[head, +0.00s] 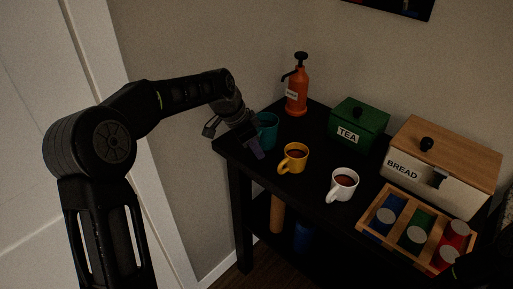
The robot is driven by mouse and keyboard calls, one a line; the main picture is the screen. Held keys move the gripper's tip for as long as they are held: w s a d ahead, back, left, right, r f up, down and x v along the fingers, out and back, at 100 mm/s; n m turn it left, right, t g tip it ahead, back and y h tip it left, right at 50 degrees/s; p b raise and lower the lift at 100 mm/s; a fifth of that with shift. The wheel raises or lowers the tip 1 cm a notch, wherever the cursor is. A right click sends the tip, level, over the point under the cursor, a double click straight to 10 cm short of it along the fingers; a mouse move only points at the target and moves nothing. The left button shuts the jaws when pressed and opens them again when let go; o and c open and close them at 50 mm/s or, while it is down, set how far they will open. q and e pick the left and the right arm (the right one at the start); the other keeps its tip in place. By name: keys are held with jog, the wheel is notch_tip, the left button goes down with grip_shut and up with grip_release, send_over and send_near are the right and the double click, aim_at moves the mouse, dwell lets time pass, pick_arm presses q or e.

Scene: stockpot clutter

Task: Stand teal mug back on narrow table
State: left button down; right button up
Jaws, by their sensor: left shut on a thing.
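The teal mug (268,128) is at the left end of the narrow black table (318,208), near its left edge. It looks roughly upright. I cannot tell whether its base touches the tabletop, as my gripper hides part of it. My left gripper (252,143) reaches in from the left and is shut on the teal mug at its left side. My right gripper does not show.
A yellow mug (292,159) and a white mug (343,184), both with dark contents, stand nearby. An orange pump bottle (297,90), green tea box (358,122) and bread box (437,168) line the back. A wooden crate (377,233) with cans is at right.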

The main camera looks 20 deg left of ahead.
pick_arm(q)
jog(key=shift+f, duration=0.15)
jog(key=c, duration=1.5)
grip_release()
jog(key=shift+r, duration=0.35)
jog(key=v, duration=1.1)
jog(key=shift+s+a+r, duration=0.1)
jog(key=shift+s+r, duration=0.05)
jog(key=shift+r, duration=0.2)
